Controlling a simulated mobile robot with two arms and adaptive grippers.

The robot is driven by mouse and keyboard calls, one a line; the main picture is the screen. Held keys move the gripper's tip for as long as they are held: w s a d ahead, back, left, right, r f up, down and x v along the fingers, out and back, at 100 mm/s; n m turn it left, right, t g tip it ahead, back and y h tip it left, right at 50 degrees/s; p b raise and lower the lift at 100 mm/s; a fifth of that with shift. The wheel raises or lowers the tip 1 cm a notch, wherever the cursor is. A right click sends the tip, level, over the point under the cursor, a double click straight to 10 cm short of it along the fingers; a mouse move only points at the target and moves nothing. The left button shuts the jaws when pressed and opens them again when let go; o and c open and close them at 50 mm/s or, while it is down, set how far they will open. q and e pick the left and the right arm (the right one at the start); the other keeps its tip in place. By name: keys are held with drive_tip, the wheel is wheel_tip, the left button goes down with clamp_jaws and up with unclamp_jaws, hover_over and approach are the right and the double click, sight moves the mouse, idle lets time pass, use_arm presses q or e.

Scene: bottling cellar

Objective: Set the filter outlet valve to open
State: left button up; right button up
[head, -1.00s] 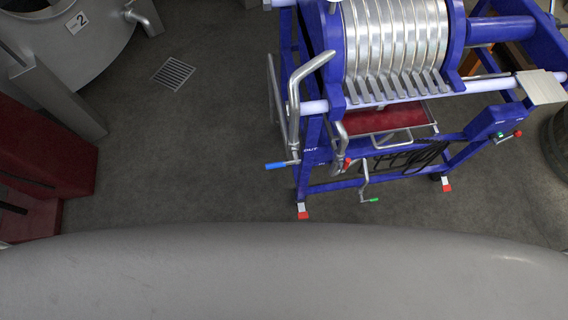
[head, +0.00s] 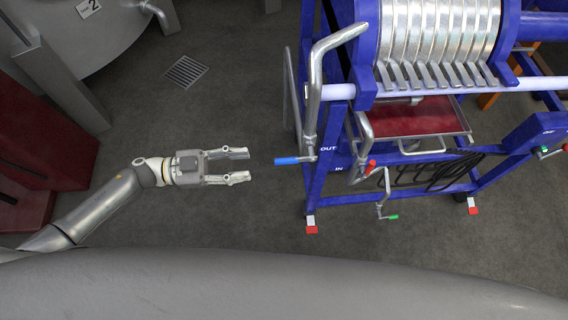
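The filter outlet valve has a blue lever handle (head: 287,161) beside the "OUT" label, at the foot of the bent steel outlet pipe (head: 314,95). The handle points left, roughly level in the picture. My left gripper (head: 244,165) is open and empty. Its two fingers point right at the blue handle, with a small gap between them and the handle's end. The blue-framed plate filter (head: 370,40) stands at the upper right. My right gripper is not in view.
A red-handled valve (head: 370,167) sits near the "IN" label, and a green-handled one (head: 390,217) hangs lower. A red tray (head: 418,120) lies under the plates. A steel tank (head: 110,45) stands at upper left, near a floor drain (head: 185,71). Floor left of the filter is clear.

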sight(295, 160)
use_arm(q)
drive_tip(key=d, duration=0.3)
drive_tip(key=w+d+p, duration=0.1)
drive_tip(key=d, duration=0.3)
drive_tip(key=w+d, duration=0.1)
drive_tip(key=d, duration=0.2)
drive_tip(key=shift+d+r+p, duration=0.1)
drive_tip(key=shift+d+p, duration=0.2)
drive_tip(key=shift+p, duration=0.05)
drive_tip(key=shift+c, duration=0.4)
clamp_jaws()
